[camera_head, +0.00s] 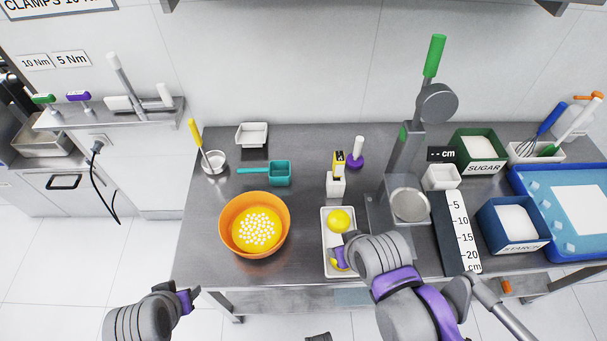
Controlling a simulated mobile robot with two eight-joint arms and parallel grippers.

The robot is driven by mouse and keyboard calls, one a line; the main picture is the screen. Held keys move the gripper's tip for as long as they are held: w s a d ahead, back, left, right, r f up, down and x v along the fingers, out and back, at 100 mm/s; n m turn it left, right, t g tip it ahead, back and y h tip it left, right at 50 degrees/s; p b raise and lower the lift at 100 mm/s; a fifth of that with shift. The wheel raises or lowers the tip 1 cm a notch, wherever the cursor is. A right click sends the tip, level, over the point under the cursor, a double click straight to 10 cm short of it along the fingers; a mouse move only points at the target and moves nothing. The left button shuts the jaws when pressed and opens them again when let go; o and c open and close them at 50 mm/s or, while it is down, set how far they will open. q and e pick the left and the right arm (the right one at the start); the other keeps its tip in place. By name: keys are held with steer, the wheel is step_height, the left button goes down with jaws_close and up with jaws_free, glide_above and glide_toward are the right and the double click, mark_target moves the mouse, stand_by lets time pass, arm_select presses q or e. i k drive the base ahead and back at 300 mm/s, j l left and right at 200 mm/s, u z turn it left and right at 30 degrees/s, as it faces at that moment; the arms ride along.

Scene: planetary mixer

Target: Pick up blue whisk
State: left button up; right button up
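The blue whisk (551,119) is at the far right, its blue handle slanting up to the right. Its wire head rests in a small white tray (522,159) beside other utensils. My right gripper (342,251) is at the table's front, over the white tray with yellow items and well to the left of the whisk. It is partly hidden by its own wrist, so its opening does not show. My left gripper (194,294) is low at the left, off the table's front left corner, far from the whisk. Its finger gap is not clear.
An orange bowl (231,204), a teal pan (280,172) and a grey lever press (404,155) stand on the table. A green sugar box (480,143), a dark blue starch box (490,228) and a blue tray (524,185) crowd the right side near the whisk.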

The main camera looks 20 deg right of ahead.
mark_target(561, 106)
steer(key=z, duration=2.2)
steer(key=k, duration=1.05)
steer(key=k+u, duration=0.1)
steer(key=u, duration=1.1)
steer(key=i+l, duration=0.15)
steer(key=l, duration=0.25)
steer(key=i+l, duration=0.15)
steer(key=l, duration=0.25)
steer(key=i+l, duration=0.15)
steer(key=l, duration=0.25)
steer(key=i+l, duration=0.15)
steer(key=l, duration=0.25)
steer(key=i+l, duration=0.2)
steer(key=l, duration=0.2)
steer(key=i+l, duration=0.15)
steer(key=l, duration=0.25)
steer(key=i+l, duration=0.15)
steer(key=l, duration=0.25)
steer(key=i+l, duration=0.15)
steer(key=l, duration=0.25)
